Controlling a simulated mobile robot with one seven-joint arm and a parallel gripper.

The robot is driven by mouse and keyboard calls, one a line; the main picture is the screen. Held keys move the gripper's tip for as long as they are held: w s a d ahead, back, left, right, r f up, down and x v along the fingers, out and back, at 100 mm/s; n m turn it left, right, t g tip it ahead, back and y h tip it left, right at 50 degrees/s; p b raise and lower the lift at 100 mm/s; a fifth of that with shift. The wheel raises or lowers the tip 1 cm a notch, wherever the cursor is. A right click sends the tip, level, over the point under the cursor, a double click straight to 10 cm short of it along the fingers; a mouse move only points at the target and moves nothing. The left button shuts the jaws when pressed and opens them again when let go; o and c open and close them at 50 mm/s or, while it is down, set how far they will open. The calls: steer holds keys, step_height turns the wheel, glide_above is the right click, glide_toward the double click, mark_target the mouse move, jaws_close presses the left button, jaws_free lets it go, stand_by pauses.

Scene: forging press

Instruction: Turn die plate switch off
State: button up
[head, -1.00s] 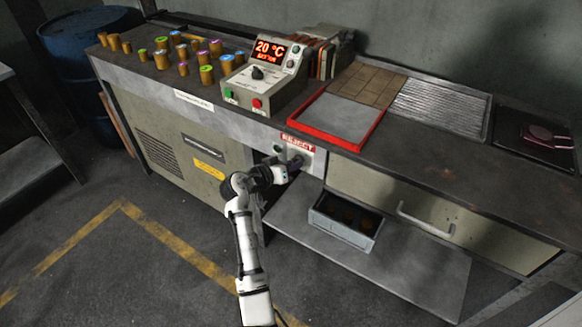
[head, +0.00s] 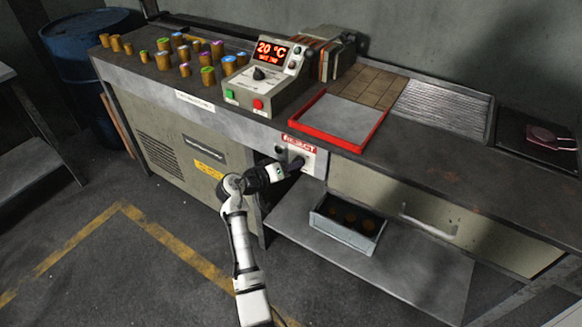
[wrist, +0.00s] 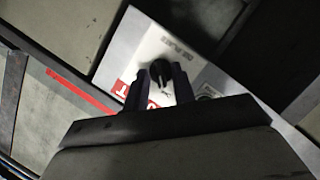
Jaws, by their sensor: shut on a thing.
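The die plate switch is a black rotary knob (wrist: 160,72) on a pale panel (wrist: 150,45). In the wrist view, a "DIE PLATE" label sits above it. My gripper (wrist: 159,82) has its two dark fingers on either side of the knob and is shut on it. In the head view, my gripper (head: 297,165) reaches the panel on the bench front, below the red REJECT sign (head: 299,145). The knob is hidden there by my gripper.
Above on the bench stands a control box (head: 262,80) showing 20 °C, with green and red buttons. A red-framed tray (head: 372,137) is beside it. A grey bin (head: 346,237) with round pieces stands on the lower shelf. A drawer handle (head: 428,222) projects at right.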

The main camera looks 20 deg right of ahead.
steer(key=o, duration=0.6)
steer(key=shift+o, duration=0.2)
steer(key=b+v, duration=0.3)
steer(key=v, duration=1)
steer(key=shift+s+a, duration=0.2)
steer(key=shift+a, duration=0.15)
steer(key=shift+r, duration=0.1)
